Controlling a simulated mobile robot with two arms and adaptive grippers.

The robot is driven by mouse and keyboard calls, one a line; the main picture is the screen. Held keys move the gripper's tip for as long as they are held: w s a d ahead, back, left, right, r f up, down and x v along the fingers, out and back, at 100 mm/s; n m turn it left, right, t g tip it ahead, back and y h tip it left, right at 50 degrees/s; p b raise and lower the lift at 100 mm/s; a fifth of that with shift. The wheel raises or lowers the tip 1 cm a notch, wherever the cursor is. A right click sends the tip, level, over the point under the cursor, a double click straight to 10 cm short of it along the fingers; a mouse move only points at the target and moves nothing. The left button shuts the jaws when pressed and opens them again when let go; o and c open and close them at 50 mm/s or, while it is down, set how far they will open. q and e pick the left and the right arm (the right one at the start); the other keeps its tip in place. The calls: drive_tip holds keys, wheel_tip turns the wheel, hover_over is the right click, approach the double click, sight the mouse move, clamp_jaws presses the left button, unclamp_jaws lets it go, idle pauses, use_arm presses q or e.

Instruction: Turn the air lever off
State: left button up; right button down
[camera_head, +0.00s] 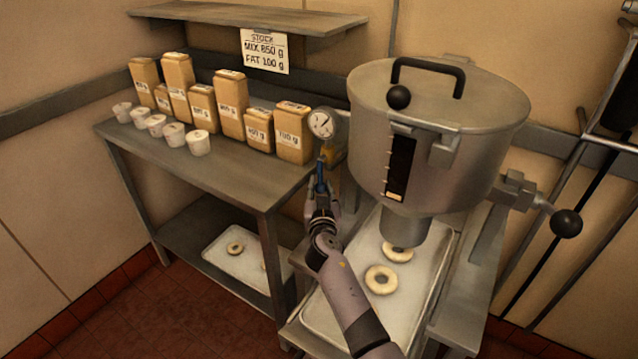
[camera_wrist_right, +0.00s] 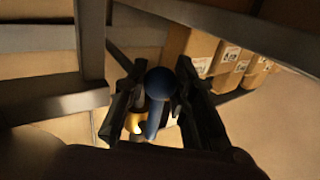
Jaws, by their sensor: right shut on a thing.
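The air lever (camera_head: 320,178) is a blue handle just below the round pressure gauge (camera_head: 321,124), left of the large steel hopper (camera_head: 430,125). My right gripper (camera_head: 321,196) reaches up from below and is shut on the blue lever. In the right wrist view the lever's rounded blue end (camera_wrist_right: 159,84) sits between the two dark fingers of my right gripper (camera_wrist_right: 157,100). A yellow part (camera_wrist_right: 134,122) shows beside it. The gripper hides part of the lever. My left gripper is not in view.
A steel table (camera_head: 215,165) on the left holds several labelled packets (camera_head: 230,103) and small white cups (camera_head: 198,142). A tray (camera_head: 325,312) under the hopper holds ring doughnuts (camera_head: 381,279). A black-knobbed crank (camera_head: 565,223) sticks out at right. A stock sign (camera_head: 264,52) hangs behind.

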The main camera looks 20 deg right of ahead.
drive_tip(key=shift+s+d+r+n+g+p, duration=0.35)
drive_tip(key=shift+s+n+g+p, duration=0.3)
drive_tip(key=shift+p, duration=1.15)
drive_tip(key=shift+s+d+r+n+g+p, duration=0.2)
drive_tip(key=shift+s+d+n+g+p, duration=0.45)
drive_tip(key=shift+p, duration=1.15)
drive_tip(key=shift+s+d+r+n+g+p, duration=0.3)
drive_tip(key=shift+n+g+p, duration=0.45)
drive_tip(key=shift+p, duration=1.05)
drive_tip(key=c, duration=1.3)
unclamp_jaws()
drive_tip(key=shift+f, duration=0.1)
drive_tip(key=v, duration=0.7)
drive_tip(key=shift+s+a, duration=0.2)
drive_tip(key=shift+s, duration=0.1)
